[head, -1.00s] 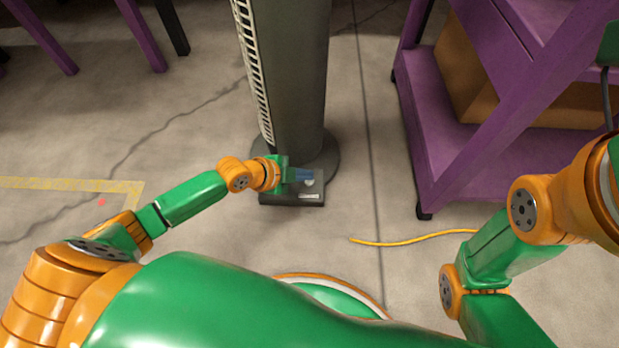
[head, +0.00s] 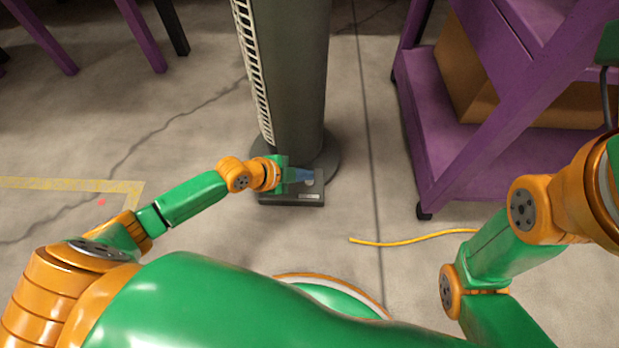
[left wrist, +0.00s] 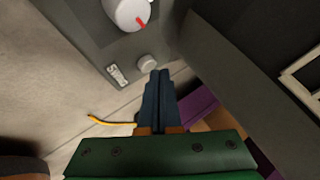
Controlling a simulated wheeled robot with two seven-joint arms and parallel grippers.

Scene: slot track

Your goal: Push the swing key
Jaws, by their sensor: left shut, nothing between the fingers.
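The swing key (left wrist: 147,62) is a small round grey button beside a pale label (left wrist: 117,75) on the dark control panel (left wrist: 85,42). The panel sits at the foot of a tall grey tower fan (head: 290,80). My left gripper (head: 308,175) is over the panel; its blue fingers are together and empty. In the left wrist view, the fingertips (left wrist: 159,73) appear just beside the key, and I cannot tell whether they touch it. My right arm shows at the right, but its gripper is out of view.
A larger white knob with a red mark (left wrist: 128,12) is on the same panel. A purple cart (head: 470,170) with a cardboard box (head: 465,75) stands right of the fan. A yellow cable (head: 410,241) lies on the floor. The floor left of the fan is mostly clear.

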